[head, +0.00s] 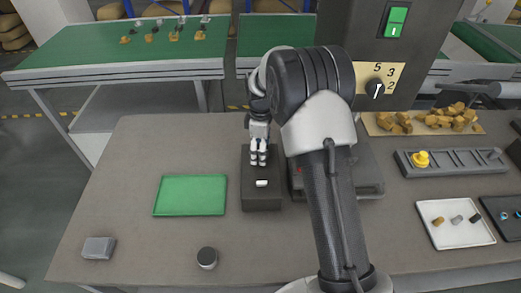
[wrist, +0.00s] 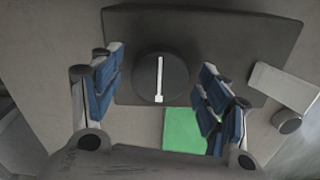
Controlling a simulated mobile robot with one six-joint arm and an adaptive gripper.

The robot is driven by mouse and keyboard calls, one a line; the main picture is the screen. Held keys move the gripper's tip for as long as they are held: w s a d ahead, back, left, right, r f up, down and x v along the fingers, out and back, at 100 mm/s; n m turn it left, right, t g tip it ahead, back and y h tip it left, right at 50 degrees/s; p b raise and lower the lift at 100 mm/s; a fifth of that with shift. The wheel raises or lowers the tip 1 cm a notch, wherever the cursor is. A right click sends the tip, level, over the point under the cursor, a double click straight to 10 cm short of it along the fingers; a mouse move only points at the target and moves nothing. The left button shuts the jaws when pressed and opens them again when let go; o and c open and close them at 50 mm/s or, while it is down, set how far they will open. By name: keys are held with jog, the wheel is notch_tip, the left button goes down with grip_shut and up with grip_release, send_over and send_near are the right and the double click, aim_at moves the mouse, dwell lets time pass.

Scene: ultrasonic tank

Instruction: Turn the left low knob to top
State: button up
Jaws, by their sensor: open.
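The low knob (wrist: 148,72) is a round dark dial with a white pointer line, on a dark box (wrist: 225,35). In the wrist view the line runs almost straight up and down the picture, with a small blob at its lower end. My gripper (wrist: 161,64) is open, with one blue-padded finger on each side of the knob and a gap to both. In the head view my gripper (head: 258,162) points down over the dark box (head: 262,203). There the knob is mostly hidden, and a small white mark shows in front of the fingers.
A green tray (head: 190,196) lies left of the box. A grey block (head: 98,248) and a round dark-topped item (head: 207,258) stand in front. A panel knob (head: 375,88) with numbers is behind my arm. A white tray (head: 456,224) with small parts lies right.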

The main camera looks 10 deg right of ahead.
jog(key=shift+c, duration=0.4)
jog(key=c, duration=1)
